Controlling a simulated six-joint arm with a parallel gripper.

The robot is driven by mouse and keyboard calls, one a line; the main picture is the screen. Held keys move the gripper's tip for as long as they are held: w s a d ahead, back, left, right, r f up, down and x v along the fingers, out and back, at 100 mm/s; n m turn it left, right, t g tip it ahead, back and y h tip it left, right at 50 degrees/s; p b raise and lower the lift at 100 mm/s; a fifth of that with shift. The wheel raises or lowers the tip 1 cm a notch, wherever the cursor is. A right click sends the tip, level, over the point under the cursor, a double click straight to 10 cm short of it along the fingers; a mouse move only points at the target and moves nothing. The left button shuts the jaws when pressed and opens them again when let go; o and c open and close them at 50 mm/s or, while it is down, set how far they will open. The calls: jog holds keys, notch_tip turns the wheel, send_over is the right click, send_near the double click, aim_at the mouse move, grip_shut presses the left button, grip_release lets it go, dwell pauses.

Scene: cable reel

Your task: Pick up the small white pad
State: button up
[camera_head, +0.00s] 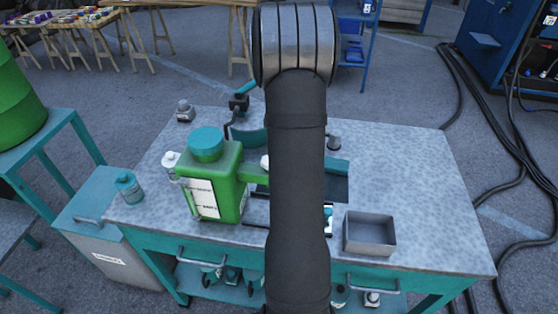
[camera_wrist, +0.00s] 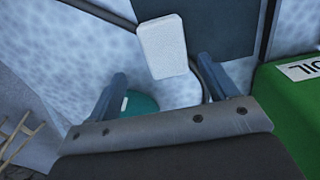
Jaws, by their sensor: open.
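In the wrist view, the small white pad (camera_wrist: 162,48) is a pale block with rounded corners, lying partly over the edge of a dark flat surface. My gripper (camera_wrist: 160,70) is open, with one finger to each side of the pad's lower end. I cannot tell whether the fingers touch it; a gap shows on both sides. In the head view my own arm hides the gripper. A small white patch just left of the arm may be the pad, but I cannot tell.
A green can (camera_head: 222,180) with a teal cap stands left of my arm; it also shows at right in the wrist view (camera_wrist: 290,110). A grey open tray (camera_head: 369,233) stands at the front right. The workbench (camera_head: 410,170) is clear on its right. A small bottle (camera_head: 129,187) stands at left.

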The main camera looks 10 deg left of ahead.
jog(key=f, duration=0.5)
jog(key=shift+s+f, duration=0.15)
jog(key=shift+s, duration=0.25)
jog(key=c, duration=1.1)
